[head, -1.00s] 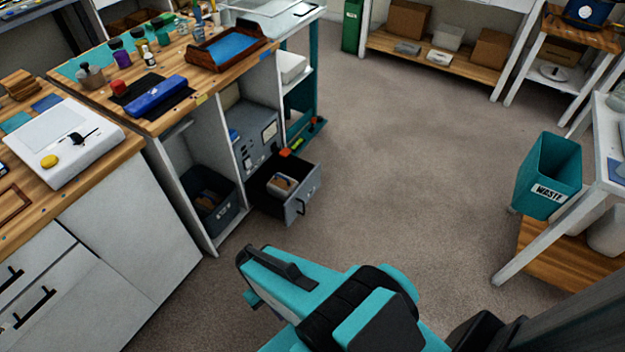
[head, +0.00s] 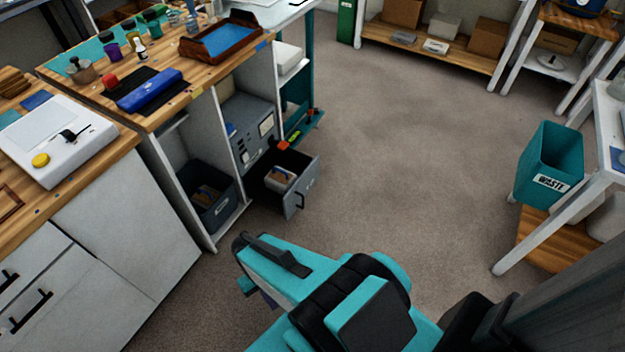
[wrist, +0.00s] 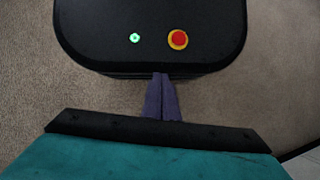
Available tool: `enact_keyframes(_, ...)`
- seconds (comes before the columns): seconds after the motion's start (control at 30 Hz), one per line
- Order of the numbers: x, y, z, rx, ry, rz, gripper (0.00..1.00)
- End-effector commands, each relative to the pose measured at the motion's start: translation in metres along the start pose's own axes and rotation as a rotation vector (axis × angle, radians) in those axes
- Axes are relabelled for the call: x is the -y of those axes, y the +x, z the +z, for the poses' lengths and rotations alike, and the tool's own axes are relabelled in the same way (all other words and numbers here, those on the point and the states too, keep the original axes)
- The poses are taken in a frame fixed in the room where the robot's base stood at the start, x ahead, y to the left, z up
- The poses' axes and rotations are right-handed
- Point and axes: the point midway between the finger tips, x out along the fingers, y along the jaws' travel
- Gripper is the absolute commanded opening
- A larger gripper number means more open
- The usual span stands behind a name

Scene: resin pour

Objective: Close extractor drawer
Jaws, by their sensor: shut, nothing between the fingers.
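The extractor (head: 248,128) is a grey box with a front panel, standing in the open bay under the wooden workbench. Its drawer (head: 294,196) is pulled out toward the right, with a dark handle (head: 300,200) on its front and a small light-coloured item inside. My gripper shows in the wrist view (wrist: 161,97) as two purple fingers shut together with nothing between them. In the head view my arm reaches across the lower middle, and the purple fingertips are mostly hidden behind it. The gripper is apart from the drawer, in front of and below it in the picture.
A dark bin (head: 208,197) sits in the bay left of the drawer. A white cabinet (head: 130,220) stands at the left. A teal waste bin (head: 545,170) is at the right. The carpet between is clear. In the wrist view a black base with a red button (wrist: 178,39) is mine.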

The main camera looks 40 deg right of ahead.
Motion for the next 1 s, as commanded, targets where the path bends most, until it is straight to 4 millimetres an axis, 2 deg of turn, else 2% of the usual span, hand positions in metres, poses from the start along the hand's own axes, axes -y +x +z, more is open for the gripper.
enact_keyframes(0.03,-0.002,0.008,-0.014,0.0,0.05,-0.04,0.0)
enact_keyframes(0.23,0.007,0.019,-0.061,0.015,0.291,-0.25,0.0)
enact_keyframes(0.4,0.008,0.019,-0.108,0.039,0.511,-0.457,0.0)
enact_keyframes(0.57,-0.001,0.01,-0.156,0.07,0.705,-0.657,0.0)
enact_keyframes(0.77,-0.029,-0.009,-0.214,0.119,0.922,-0.915,0.0)
enact_keyframes(0.87,-0.05,-0.021,-0.242,0.149,1.019,-1.047,0.0)
enact_keyframes(1.0,-0.089,-0.041,-0.278,0.194,1.138,-1.238,0.0)
